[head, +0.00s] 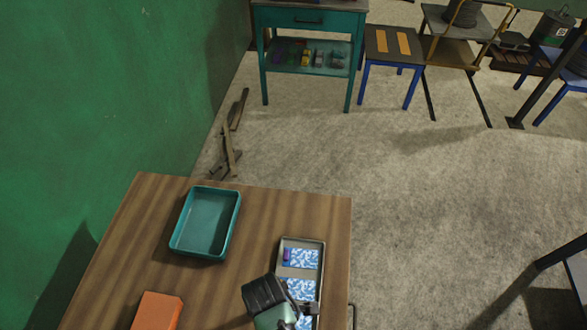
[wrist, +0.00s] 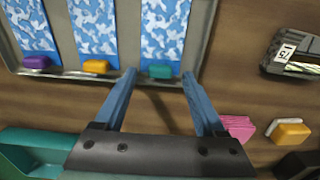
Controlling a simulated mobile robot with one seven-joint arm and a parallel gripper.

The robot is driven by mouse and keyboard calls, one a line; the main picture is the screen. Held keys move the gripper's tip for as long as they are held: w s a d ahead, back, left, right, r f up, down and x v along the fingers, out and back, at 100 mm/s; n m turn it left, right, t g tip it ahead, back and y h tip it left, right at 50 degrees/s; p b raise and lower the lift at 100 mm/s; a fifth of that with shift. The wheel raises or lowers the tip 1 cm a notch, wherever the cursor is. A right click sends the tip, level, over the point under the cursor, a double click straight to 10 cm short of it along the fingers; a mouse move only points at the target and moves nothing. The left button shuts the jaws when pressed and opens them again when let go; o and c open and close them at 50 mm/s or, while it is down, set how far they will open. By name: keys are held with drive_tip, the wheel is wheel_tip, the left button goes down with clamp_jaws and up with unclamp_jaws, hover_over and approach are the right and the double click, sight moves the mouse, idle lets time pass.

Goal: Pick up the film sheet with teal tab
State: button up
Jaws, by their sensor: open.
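The film sheet with the teal tab (wrist: 162,32) is a blue-and-white patterned strip in a grey metal tray (wrist: 203,35). Its teal tab (wrist: 159,72) is at the sheet's near end, by the tray's near wall. It is the rightmost of three sheets in the wrist view; the others have a purple tab (wrist: 35,62) and a yellow tab (wrist: 96,66). My gripper (wrist: 159,76) is open and empty, its two blue fingertips to either side of the teal tab in the picture. Contact cannot be told. In the head view my arm hides part of the grey tray (head: 313,241).
A teal bin (head: 183,247) stands left of the grey tray on the wooden table (head: 262,212). An orange block (head: 158,311) is at the near left. The wrist view shows a dark labelled object (wrist: 290,55), a pink block (wrist: 237,127) and a yellow block (wrist: 290,132).

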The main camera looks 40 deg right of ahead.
drive_tip(key=shift+c, duration=0.3)
clamp_jaws()
